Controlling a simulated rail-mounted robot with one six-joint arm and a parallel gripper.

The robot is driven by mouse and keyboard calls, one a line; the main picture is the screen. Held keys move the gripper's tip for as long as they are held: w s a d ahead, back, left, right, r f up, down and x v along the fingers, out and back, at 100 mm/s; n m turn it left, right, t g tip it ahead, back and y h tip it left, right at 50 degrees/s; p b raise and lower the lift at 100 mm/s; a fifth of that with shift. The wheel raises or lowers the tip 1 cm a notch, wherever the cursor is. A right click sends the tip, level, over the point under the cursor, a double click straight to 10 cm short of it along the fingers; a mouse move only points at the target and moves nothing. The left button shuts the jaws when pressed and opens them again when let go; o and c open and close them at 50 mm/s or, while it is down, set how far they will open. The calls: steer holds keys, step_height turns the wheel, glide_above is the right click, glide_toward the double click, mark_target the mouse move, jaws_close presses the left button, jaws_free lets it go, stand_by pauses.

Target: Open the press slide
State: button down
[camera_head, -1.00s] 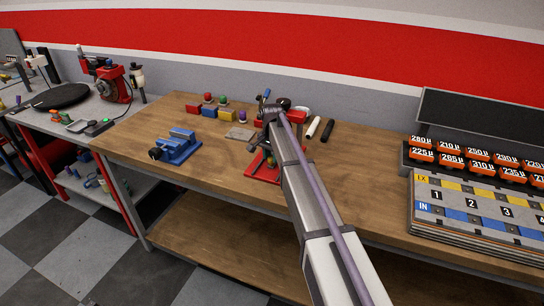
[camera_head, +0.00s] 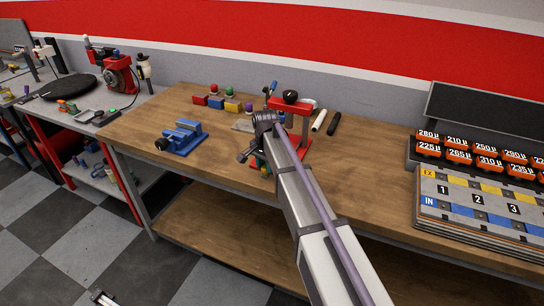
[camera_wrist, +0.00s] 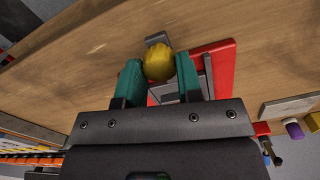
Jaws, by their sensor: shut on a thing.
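The press (camera_head: 301,146) stands on the wooden bench, with a red base, a red upper arm and a black knob on top. My arm covers part of it in the head view. In the wrist view the red base (camera_wrist: 226,62) lies behind my gripper (camera_wrist: 159,70), with a grey slide part partly hidden between the fingers. A round yellow knob (camera_wrist: 159,64) sits between the two green fingers, which are shut on it. In the head view my gripper (camera_head: 259,160) is at the press's front left, mostly hidden by my wrist.
A blue vise (camera_head: 182,137) stands to the left. Several coloured blocks (camera_head: 231,105) with knobs sit behind. A white and a black cylinder (camera_head: 333,123) lie right of the press. A numbered board (camera_head: 480,213) is at the right. The front of the bench is clear.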

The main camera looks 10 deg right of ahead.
steer(key=c, duration=0.8)
jaws_free()
steer(key=shift+w+d, duration=0.1)
steer(key=shift+r, duration=0.1)
step_height(320, 180, up, 11)
steer(key=p, duration=1)
steer(key=shift+f+p, duration=0.2)
steer(key=shift+p, duration=0.2)
steer(key=s+d+n, duration=0.1)
steer(key=s+n, duration=0.2)
steer(key=s, duration=0.6)
steer(key=s+d+n, duration=0.2)
steer(key=s+n, duration=0.1)
steer(key=s, duration=0.6)
steer(key=s+d+f+n+b, duration=0.1)
steer(key=s+d+n, duration=0.1)
steer(key=s, duration=0.8)
steer(key=shift+d+n, duration=0.25)
steer(key=shift+n, duration=0.25)
